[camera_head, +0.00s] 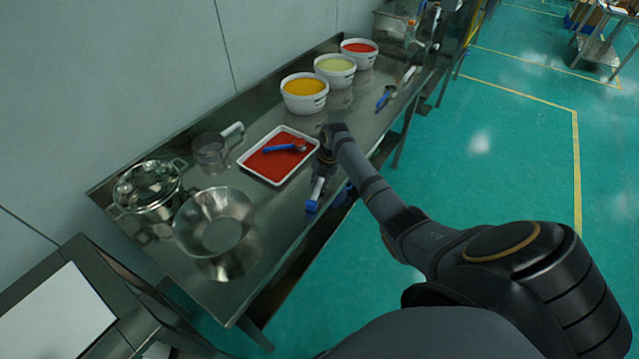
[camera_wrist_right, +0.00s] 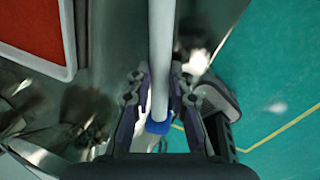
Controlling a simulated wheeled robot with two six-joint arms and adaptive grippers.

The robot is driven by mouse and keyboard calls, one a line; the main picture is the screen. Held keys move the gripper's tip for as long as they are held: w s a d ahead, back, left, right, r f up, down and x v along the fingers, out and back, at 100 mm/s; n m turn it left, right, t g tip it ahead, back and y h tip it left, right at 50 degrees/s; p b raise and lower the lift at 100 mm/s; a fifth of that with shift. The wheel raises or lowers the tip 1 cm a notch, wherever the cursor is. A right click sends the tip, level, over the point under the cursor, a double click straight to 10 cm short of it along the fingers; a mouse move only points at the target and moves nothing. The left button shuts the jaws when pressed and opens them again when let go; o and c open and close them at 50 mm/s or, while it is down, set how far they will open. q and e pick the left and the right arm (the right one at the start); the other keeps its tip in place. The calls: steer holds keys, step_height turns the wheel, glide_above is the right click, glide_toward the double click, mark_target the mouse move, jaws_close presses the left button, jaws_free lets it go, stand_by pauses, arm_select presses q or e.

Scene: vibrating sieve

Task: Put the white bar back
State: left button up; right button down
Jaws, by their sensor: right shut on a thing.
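The white bar (camera_head: 318,187) with a blue end (camera_head: 312,206) shows just below my right wrist in the head view, at the front edge of the steel table. In the right wrist view the white bar (camera_wrist_right: 161,55) runs down the middle, and its blue end (camera_wrist_right: 158,127) is near my gripper's palm. My right gripper (camera_wrist_right: 159,88) is shut on the bar, one finger on each side. In the head view my own arm hides most of this gripper. I cannot tell whether the bar touches the table. My left gripper is not in view.
A white tray with a red inside (camera_head: 246,164) holds a blue-handled tool (camera_head: 284,148) just left of my wrist. A steel bowl (camera_head: 214,222), a lidded pot (camera_head: 147,187) and a clear jug (camera_head: 209,149) stand further left. White tubs (camera_head: 304,104) stand behind. Another blue-and-white tool (camera_head: 385,98) lies right.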

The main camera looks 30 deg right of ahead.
steer(key=shift+f, duration=0.1)
steer(key=c, duration=0.7)
jaws_free()
steer(key=shift+o, duration=0.2)
steer(key=shift+r+p, duration=3.45)
steer(key=shift+r, duration=0.15)
steer(key=shift+f, duration=0.1)
